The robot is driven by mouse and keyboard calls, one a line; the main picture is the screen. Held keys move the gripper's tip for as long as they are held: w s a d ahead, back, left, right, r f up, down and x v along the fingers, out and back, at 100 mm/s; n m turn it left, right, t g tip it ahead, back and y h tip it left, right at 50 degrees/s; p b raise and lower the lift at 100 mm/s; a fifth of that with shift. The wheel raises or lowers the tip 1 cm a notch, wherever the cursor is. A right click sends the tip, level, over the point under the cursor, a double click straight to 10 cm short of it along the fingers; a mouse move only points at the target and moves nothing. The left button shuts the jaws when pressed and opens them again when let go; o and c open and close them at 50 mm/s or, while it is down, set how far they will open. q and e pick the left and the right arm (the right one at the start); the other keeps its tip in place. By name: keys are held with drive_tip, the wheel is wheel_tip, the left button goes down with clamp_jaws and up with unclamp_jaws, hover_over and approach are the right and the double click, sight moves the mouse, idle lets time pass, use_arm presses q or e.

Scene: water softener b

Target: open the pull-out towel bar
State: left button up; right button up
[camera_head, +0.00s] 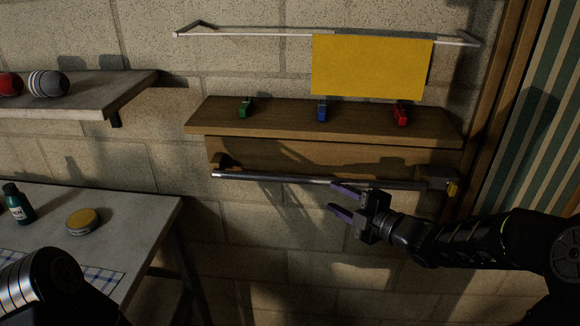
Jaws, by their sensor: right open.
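A metal bar (285,179), which looks like the pull-out towel bar, runs level below a wooden shelf, in front of its wooden backboard (290,155). Its left end shows a dark bracket, and its right end a dark block with a yellow part (452,189). My right gripper (331,197) is open and empty, its purple fingers pointing left. The upper finger overlaps the bar's middle in the picture; I cannot tell whether they touch. My left arm shows at the lower left, but its gripper is out of view.
A thin upper rail (250,33) carries a yellow cloth (372,66). Green, blue and red clips (322,111) sit on the wooden shelf (280,117). A left shelf (120,88) holds balls; a table (150,215) holds a bottle (18,205) and tin (83,221). A striped curtain hangs right.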

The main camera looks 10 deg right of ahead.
sight(322, 183)
drive_tip(key=shift+w+r+n+y, duration=0.15)
drive_tip(key=shift+r+n, duration=0.2)
drive_tip(key=shift+r, duration=0.2)
drive_tip(key=shift+w+r+n+y, duration=0.1)
drive_tip(key=shift+r+n+y, duration=0.05)
drive_tip(key=shift+r+n, duration=0.3)
drive_tip(key=shift+s, duration=0.15)
drive_tip(key=shift+d, duration=0.1)
drive_tip(key=shift+p+x, duration=0.75)
drive_tip(key=shift+x, duration=3.2)
drive_tip(key=shift+c, duration=0.2)
clamp_jaws()
